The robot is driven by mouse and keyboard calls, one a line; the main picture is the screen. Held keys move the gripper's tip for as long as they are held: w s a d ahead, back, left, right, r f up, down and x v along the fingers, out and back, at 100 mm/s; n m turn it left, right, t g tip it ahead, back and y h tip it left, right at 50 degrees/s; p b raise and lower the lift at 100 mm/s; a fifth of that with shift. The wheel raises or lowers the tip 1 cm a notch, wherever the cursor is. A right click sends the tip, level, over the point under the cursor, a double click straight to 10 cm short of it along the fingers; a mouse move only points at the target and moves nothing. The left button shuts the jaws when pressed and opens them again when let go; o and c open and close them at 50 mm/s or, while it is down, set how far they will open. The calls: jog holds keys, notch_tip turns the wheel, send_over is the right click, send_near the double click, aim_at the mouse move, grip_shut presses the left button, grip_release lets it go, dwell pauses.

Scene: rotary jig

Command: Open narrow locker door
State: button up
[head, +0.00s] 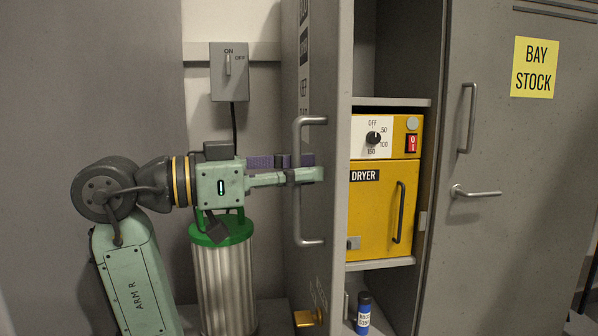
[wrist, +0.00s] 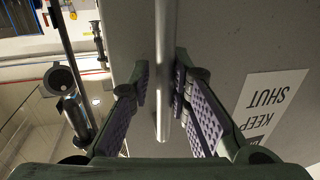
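The narrow grey locker door (head: 338,90) stands swung open toward me, seen nearly edge-on, with the locker inside in plain view. Its outer face carries a long vertical bar handle (head: 298,215). My gripper (head: 303,168) is at the middle of this handle, reaching in from the left. In the wrist view the handle (wrist: 162,35) runs between the two purple-padded fingers (wrist: 161,85). A small gap shows on each side of the bar, so the fingers look open around it, not clamped.
A closed wide locker door (head: 520,150) stands at right. A ribbed metal canister with green top (head: 222,285) stands beneath my wrist. A switch box (head: 229,85) hangs behind.

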aim_at(326, 99)
jog(key=shift+o, duration=1.2)
jog(key=shift+w, duration=0.1)
notch_tip(326, 99, up, 10)
jog(key=shift+f, duration=0.1)
